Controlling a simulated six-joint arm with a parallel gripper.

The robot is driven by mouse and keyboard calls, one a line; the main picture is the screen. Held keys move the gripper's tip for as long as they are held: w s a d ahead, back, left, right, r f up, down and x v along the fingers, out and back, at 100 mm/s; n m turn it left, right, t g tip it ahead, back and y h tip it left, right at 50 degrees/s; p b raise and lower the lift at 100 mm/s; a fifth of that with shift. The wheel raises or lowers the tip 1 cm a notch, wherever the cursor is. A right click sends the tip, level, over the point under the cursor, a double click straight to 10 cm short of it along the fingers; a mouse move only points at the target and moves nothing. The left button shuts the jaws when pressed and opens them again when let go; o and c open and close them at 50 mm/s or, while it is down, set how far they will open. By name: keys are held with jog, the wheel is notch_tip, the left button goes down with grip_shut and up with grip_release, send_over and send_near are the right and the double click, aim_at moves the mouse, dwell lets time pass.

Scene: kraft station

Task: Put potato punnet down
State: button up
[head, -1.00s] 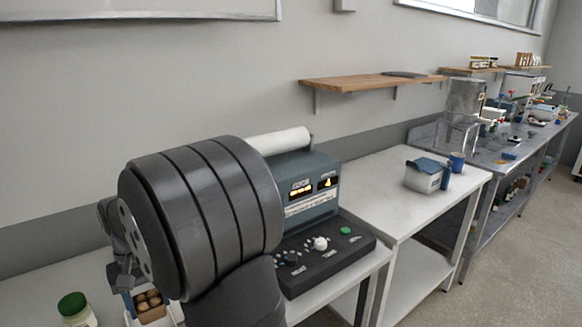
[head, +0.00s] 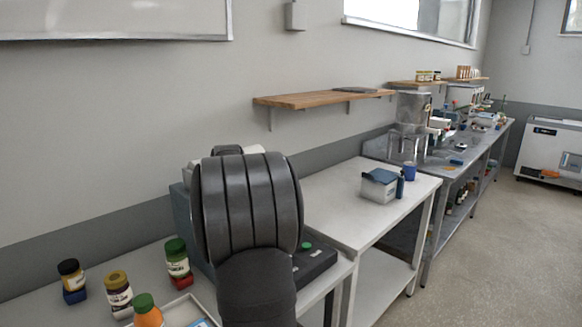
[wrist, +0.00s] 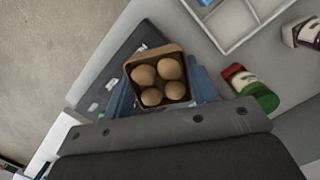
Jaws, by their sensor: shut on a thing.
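The potato punnet (wrist: 149,54) is a brown open box with several round tan potatoes (wrist: 157,81) inside. In the wrist view it sits between the blue fingers of my gripper (wrist: 160,92), which are shut on it from both sides. The punnet appears over the dark control base (wrist: 110,70) and the pale bench top; I cannot tell whether it touches anything below. In the head view my own dark arm hides the gripper and the punnet.
The dark base also shows in the head view (head: 318,262). A green-lidded jar (head: 177,257) and other jars stand on the left bench, with a white tray (wrist: 237,42) nearby. The bench to the right has clear room and a grey-white box (head: 378,188).

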jog(key=w+d+m, duration=0.2)
jog(key=d, duration=1.2)
jog(key=shift+w+r+m, duration=0.2)
jog(key=shift+w+m, duration=0.15)
jog(key=shift+m, duration=0.05)
